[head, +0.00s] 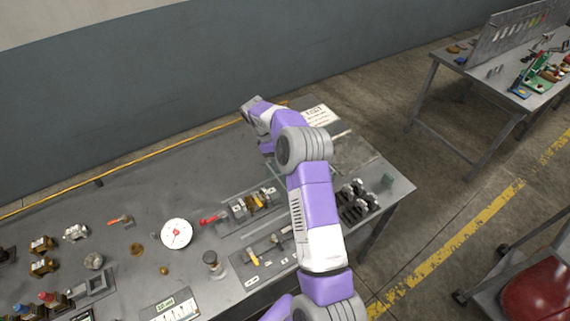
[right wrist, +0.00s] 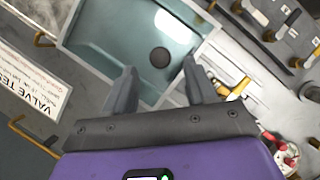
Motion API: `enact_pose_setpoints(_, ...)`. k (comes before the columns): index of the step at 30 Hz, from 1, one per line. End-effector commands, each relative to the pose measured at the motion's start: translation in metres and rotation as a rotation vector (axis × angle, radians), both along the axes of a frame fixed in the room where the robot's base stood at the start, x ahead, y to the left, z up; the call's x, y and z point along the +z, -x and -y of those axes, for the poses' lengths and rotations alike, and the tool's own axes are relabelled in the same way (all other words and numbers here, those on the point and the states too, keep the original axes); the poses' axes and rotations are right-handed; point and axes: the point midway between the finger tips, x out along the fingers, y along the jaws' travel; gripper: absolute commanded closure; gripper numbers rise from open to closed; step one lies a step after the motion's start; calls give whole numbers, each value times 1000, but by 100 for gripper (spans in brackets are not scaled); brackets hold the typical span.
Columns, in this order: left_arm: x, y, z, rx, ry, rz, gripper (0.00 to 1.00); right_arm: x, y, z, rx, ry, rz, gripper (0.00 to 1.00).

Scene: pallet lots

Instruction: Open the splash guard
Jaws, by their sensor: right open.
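The task's splash guard appears to be the pale, glassy, greenish panel (right wrist: 105,35) over a basin with a dark round drain (right wrist: 160,57) in the right wrist view. I cannot clearly tell the guard from the basin. In the head view the arm hides most of the gripper. My left gripper is not in view.
A valve test sign (head: 317,115) lies at the bench's back right; it also shows in the right wrist view (right wrist: 32,85). A second bench (head: 440,95) stands apart.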

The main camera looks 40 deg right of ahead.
Motion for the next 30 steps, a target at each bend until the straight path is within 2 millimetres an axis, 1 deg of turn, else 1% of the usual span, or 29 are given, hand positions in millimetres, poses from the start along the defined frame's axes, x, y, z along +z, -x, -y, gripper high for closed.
enact_pose_setpoints(1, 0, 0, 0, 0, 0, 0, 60, 9, -4, -2, 0, 2, 3, 44)
enact_pose_setpoints(3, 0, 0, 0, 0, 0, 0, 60, 19, -7, -4, 0, 0, 4, 44)
enact_pose_setpoints(6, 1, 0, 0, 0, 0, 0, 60, 30, -11, -7, 1, 1, 3, 44)
enact_pose_setpoints(9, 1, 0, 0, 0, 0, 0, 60, 36, -13, -8, -1, 1, 2, 44)
enact_pose_setpoints(26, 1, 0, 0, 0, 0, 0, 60, 38, -13, -8, -1, 0, 0, 44)
enact_pose_setpoints(28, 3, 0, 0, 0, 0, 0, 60, 40, -13, -8, -1, 0, 0, 44)
enact_pose_setpoints(30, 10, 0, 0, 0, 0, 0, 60, 46, -13, -8, -1, 0, 0, 44)
